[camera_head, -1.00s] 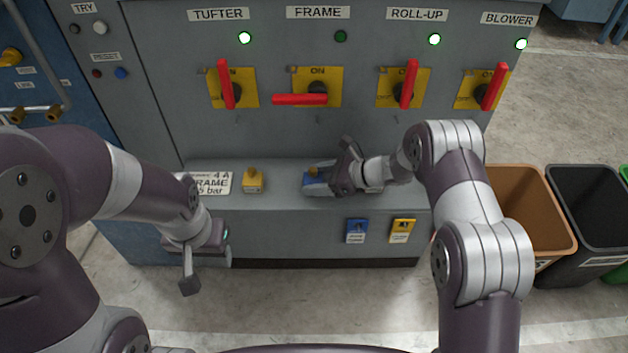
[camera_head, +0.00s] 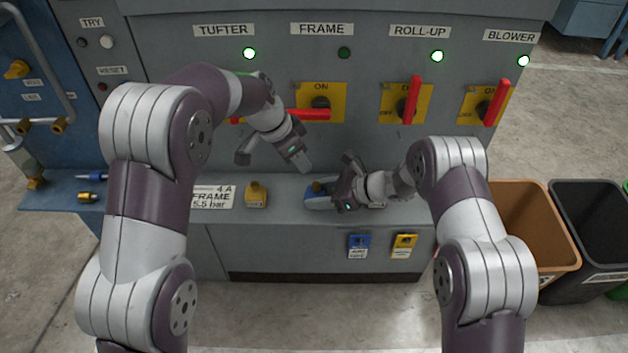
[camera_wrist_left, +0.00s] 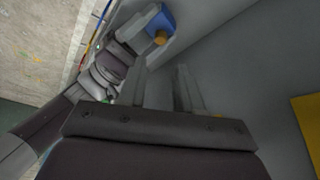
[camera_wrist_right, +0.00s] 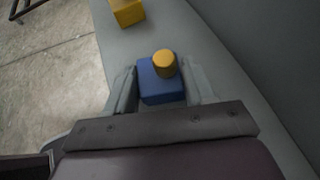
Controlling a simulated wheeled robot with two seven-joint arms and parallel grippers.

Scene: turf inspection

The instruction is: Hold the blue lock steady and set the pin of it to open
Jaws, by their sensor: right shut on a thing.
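The blue lock (camera_head: 316,202) sits on the grey ledge at the foot of the panel. Its round yellow pin (camera_wrist_right: 164,65) stands up from the top of the blue body (camera_wrist_right: 158,90) in the right wrist view. My right gripper (camera_head: 322,194) is shut on the lock's body, one finger on each side. My left gripper (camera_head: 273,160) is open and empty above the ledge, up and left of the lock. In the left wrist view the lock (camera_wrist_left: 155,20) and its pin (camera_wrist_left: 160,37) lie beyond the left fingertips (camera_wrist_left: 160,78), apart from them.
A yellow lock (camera_head: 256,197) stands on the ledge left of the blue one. The panel behind carries red switch handles (camera_head: 409,99). Blue (camera_head: 359,245) and yellow (camera_head: 403,245) tags hang on the front below. Bins (camera_head: 530,225) stand at the right.

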